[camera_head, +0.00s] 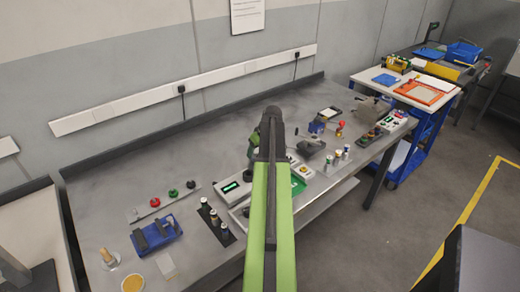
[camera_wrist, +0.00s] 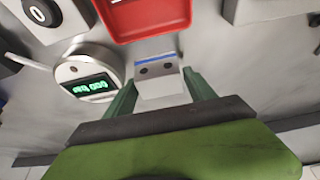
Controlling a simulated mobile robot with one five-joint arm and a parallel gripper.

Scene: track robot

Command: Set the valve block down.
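The valve block (camera_wrist: 158,88) is a pale grey block with a blue stripe and two dark holes, seen in the wrist view. My gripper (camera_wrist: 159,80) has one green finger at each side of it, and both look closed against the block. Whether the block's underside touches the grey surface, I cannot tell. In the head view my green arm covers the block, and only part of my gripper (camera_head: 255,140) shows beyond the arm's dark joint.
In the wrist view a round gauge (camera_wrist: 88,78) with a lit display stands left of the block, and a red tray (camera_wrist: 148,16) lies just above it. In the head view the workbench (camera_head: 110,195) holds a blue fixture (camera_head: 155,235) and several bottles; its back left is clear.

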